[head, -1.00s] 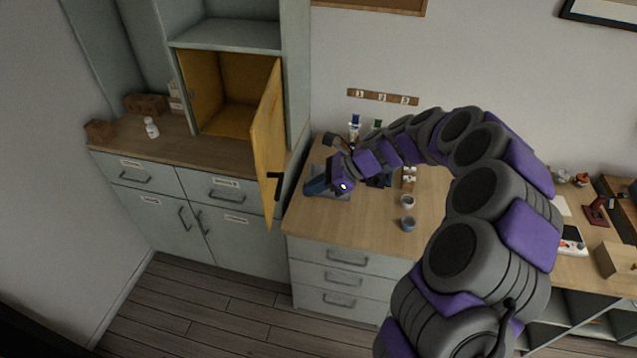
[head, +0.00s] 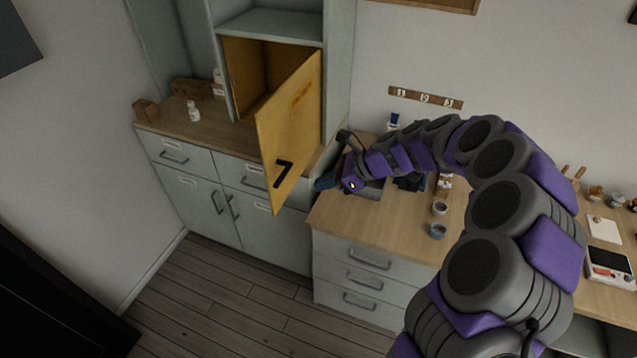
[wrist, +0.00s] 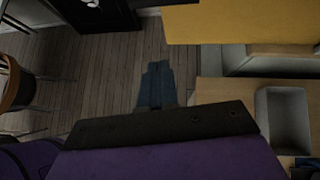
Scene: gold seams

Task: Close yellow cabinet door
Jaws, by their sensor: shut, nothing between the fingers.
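The yellow cabinet door (head: 292,125) stands open, hinged at the right side of its cabinet opening, its outer face showing. A black handle (head: 284,174) is on its lower part. The yellow cabinet inside (head: 242,75) is visible behind it. My gripper (head: 325,182) is shut and empty, just right of the door's lower part; contact cannot be told. In the wrist view, the blue gripper fingers (wrist: 157,85) are together over the floor, and the door (wrist: 240,20) crosses the upper right, apart from them in the picture.
A wooden counter with drawers (head: 370,215) lies below my arm, holding two small cups (head: 439,222) and a grey tray (wrist: 284,118). The floor (head: 215,290) in front is clear.

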